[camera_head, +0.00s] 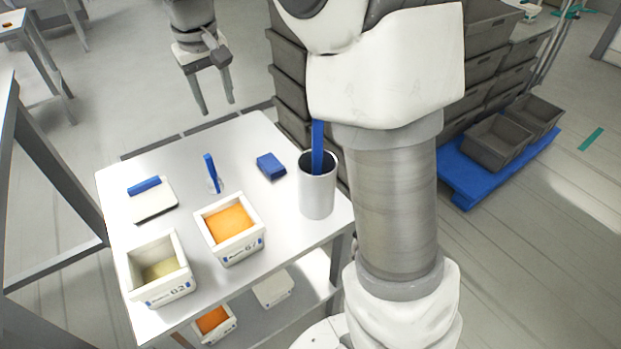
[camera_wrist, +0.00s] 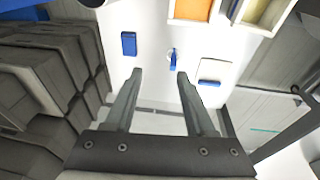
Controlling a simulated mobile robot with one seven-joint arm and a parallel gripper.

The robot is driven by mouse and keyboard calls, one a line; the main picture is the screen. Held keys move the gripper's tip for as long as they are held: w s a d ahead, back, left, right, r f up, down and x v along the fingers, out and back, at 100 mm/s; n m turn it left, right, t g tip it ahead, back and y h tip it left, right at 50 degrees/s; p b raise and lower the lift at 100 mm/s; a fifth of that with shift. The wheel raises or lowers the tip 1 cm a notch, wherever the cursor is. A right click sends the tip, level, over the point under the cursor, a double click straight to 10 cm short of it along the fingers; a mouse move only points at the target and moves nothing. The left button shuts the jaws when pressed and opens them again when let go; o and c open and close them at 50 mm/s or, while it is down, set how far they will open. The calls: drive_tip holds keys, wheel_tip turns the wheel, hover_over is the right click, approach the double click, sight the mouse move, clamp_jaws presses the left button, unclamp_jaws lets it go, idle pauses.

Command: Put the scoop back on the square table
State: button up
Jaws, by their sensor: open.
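The white table (camera_head: 240,145) stands in front of me in the head view; whether it is the square table I cannot tell. A blue-handled tool (camera_head: 317,148) stands in a metal cylinder (camera_head: 317,192) at its right side; its lower end is hidden. A small tool with an upright blue handle (camera_head: 211,172) is on the table behind the boxes. Which of these is the scoop I cannot tell. My gripper (camera_wrist: 160,75) is open and empty, seen over the table's far edge in the wrist view. The small tool (camera_wrist: 172,58) appears just beyond its fingertips.
On the table are a box with orange fill (camera_head: 229,223), a box with yellowish fill (camera_head: 160,270), a blue block (camera_head: 271,166) and a white plate with a blue bar (camera_head: 152,203). Stacked grey crates (camera_head: 290,85) stand behind. My arm hides the table's right surroundings.

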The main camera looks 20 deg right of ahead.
drive_tip(key=s+d+r+m+t, duration=0.1)
drive_tip(key=s+d+r, duration=0.15)
drive_tip(key=s, duration=0.45)
drive_tip(key=s+d+r+t, duration=0.1)
drive_tip(key=s+d+r, duration=0.15)
drive_tip(key=s, duration=0.45)
drive_tip(key=s+d+f, duration=0.1)
drive_tip(key=s+f, duration=0.1)
drive_tip(key=s, duration=0.4)
drive_tip(key=s+d+f+m+t, duration=0.1)
drive_tip(key=s+d+f, duration=0.1)
drive_tip(key=s, duration=0.5)
drive_tip(key=shift+s+f+y, duration=0.25)
drive_tip(key=shift+f+y, duration=0.05)
drive_tip(key=shift+f, duration=0.05)
